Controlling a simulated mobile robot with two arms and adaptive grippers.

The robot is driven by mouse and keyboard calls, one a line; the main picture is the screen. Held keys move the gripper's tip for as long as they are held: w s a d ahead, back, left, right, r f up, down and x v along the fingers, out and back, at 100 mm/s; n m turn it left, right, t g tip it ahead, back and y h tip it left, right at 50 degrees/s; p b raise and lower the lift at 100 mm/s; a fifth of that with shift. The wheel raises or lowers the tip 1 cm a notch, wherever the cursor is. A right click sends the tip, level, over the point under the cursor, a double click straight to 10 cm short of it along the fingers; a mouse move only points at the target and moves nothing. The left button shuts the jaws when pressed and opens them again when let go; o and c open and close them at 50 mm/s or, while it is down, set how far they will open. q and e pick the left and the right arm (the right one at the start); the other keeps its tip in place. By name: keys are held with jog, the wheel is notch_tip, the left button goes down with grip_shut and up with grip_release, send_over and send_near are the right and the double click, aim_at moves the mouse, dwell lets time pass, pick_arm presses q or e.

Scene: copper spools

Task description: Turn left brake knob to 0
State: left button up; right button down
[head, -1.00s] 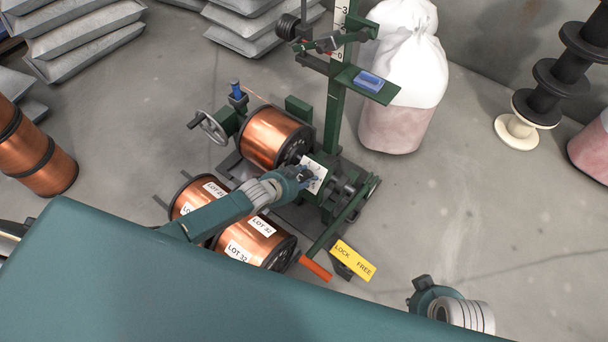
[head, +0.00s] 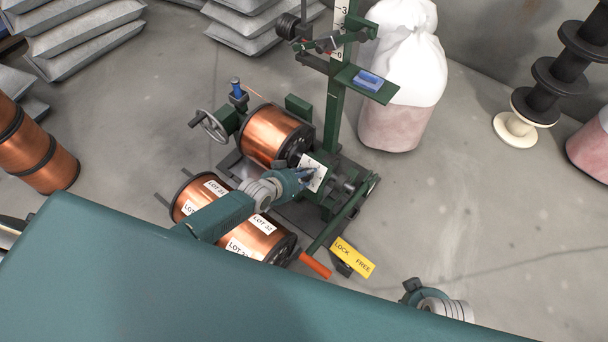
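A white dial plate (head: 316,168) with small dark marks sits on the green winding machine, beside the copper spool (head: 272,136). My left gripper (head: 306,175) is at this plate, its fingertips over or against its face. The brake knob cannot be made out; the fingers cover the part of the plate where it may be. Whether the fingers are closed on it is too small to tell. My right gripper (head: 410,289) is low at the right, away from the machine, partly behind its own wrist; its finger opening cannot be made out.
Copper spools with LOT labels (head: 262,224) lie below my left arm. An orange-red lever handle (head: 315,265) and a yellow LOCK/FREE sign (head: 352,257) are at the machine's front. A handwheel (head: 212,127) is at its left. A white-topped sack (head: 400,80) stands behind.

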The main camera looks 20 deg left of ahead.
pick_arm(q)
jog(key=shift+d+r, duration=0.1)
jog(key=shift+r, duration=0.05)
dwell(0.4)
jog(key=o, duration=1.1)
jog(key=shift+o, duration=0.2)
jog(key=v, duration=1.2)
